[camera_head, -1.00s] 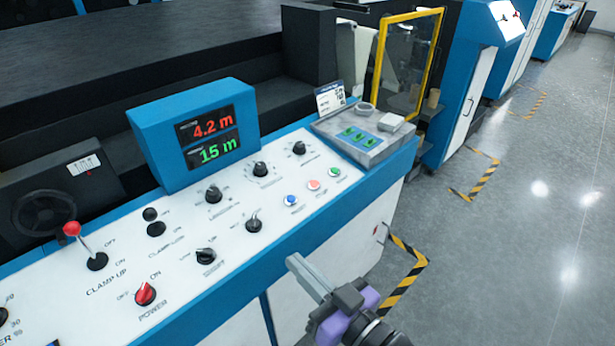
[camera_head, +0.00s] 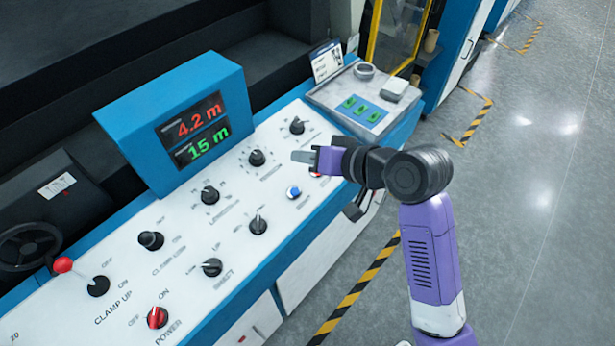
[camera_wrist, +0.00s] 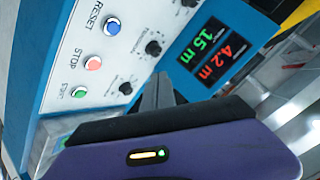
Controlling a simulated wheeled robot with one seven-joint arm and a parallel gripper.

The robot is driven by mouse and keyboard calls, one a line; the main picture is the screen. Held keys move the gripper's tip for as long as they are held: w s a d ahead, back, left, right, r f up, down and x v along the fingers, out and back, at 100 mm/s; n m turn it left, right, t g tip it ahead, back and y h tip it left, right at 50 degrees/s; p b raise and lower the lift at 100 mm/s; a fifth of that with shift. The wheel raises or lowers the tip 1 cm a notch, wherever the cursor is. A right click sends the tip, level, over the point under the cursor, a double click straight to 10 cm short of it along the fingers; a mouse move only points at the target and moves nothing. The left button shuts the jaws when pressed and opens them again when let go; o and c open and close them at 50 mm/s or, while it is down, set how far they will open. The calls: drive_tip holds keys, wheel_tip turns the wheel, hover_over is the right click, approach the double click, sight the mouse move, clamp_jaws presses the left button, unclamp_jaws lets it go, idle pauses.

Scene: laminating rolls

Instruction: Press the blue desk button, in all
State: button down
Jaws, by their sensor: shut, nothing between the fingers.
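The blue desk button (camera_head: 294,192) is a small round cap in a pale ring on the white sloping panel (camera_head: 182,251). In the wrist view the blue button (camera_wrist: 112,26) carries the label RESET and is at the upper left. My gripper (camera_head: 297,157) is shut and empty. In the head view its tips appear above and slightly right of the blue button, apart from it in the picture. In the wrist view my fingertips (camera_wrist: 160,76) are below and right of the button. The gap to the panel is hard to judge.
A red STOP button (camera_wrist: 93,63) and a green START button (camera_wrist: 79,92) line up beside the blue one. Black knobs (camera_head: 256,158), a red-tipped lever (camera_head: 63,265) and a red power knob (camera_head: 157,317) share the panel. A blue display box (camera_head: 175,120) rises behind.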

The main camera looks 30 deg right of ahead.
drive_tip(key=shift+s+a+f+g, duration=0.15)
drive_tip(key=shift+s+f+g, duration=0.15)
drive_tip(key=shift+s+f, duration=0.3)
drive_tip(key=b, duration=0.7)
hover_over(294, 192)
drive_tip(key=s+d, duration=0.1)
drive_tip(key=s, duration=0.1)
wheel_tip(294, 192, down, 6)
drive_tip(key=shift+f, duration=0.25)
drive_tip(key=shift+w+f+b, duration=0.25)
drive_tip(key=shift+f+b, duration=0.45)
drive_tip(key=shift+f, duration=0.35)
drive_tip(key=shift+f, duration=0.15)
drive_tip(key=shift+a+f, duration=0.1)
drive_tip(key=shift+f, duration=0.2)
